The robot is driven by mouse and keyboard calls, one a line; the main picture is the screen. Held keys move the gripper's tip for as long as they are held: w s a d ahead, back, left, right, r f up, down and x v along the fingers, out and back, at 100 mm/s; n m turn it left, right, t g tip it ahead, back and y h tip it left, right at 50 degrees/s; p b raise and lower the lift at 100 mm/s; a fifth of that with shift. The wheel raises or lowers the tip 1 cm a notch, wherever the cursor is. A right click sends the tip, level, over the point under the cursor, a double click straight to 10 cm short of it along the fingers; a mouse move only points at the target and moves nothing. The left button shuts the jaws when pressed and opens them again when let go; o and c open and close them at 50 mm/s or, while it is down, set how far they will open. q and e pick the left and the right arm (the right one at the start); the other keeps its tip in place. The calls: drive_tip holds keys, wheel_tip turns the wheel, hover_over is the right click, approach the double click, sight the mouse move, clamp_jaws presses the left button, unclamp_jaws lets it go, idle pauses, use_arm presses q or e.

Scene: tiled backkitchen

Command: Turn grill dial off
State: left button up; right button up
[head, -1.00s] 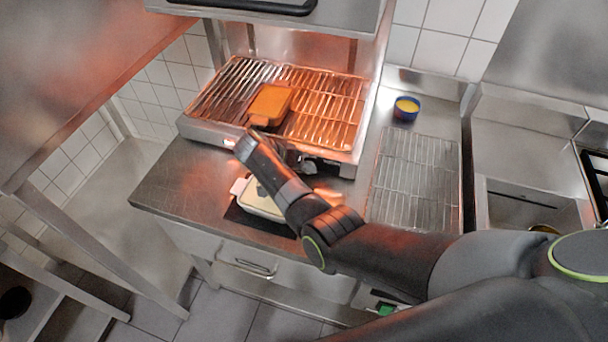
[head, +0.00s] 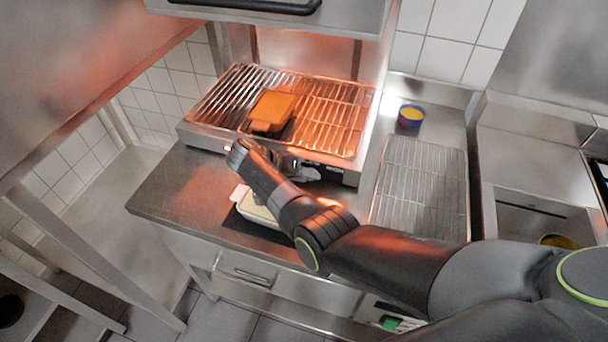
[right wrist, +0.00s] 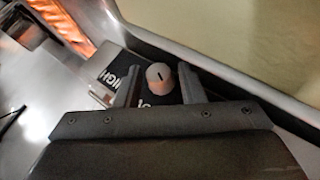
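The grill (head: 345,105) stands on the steel counter and glows orange, with an orange-brown slab (head: 272,107) on its grate. In the right wrist view the grill dial (right wrist: 159,77) is a round grey knob with a dark pointer line, on a black panel with white lettering. My right gripper (right wrist: 158,88) is open, with one finger on each side of the dial. I cannot tell whether the fingers touch it. In the head view my right gripper (head: 305,170) is at the grill's front edge, and the arm partly hides it and the dial. My left gripper is not in view.
A pale dish (head: 258,208) lies on the counter below my right arm. A wire rack (head: 425,180) and a small blue cup (head: 411,115) with yellow contents are right of the grill. A hood (head: 270,20) hangs above the grill.

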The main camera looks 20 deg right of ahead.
drive_tip(key=shift+a+r, duration=0.2)
drive_tip(key=shift+r, duration=0.05)
drive_tip(key=v, duration=1.2)
drive_tip(key=shift+a+r, duration=0.2)
drive_tip(key=shift+a, duration=0.1)
drive_tip(key=shift+p+v, duration=1.9)
drive_tip(key=shift+v, duration=0.1)
drive_tip(key=shift+s, duration=0.2)
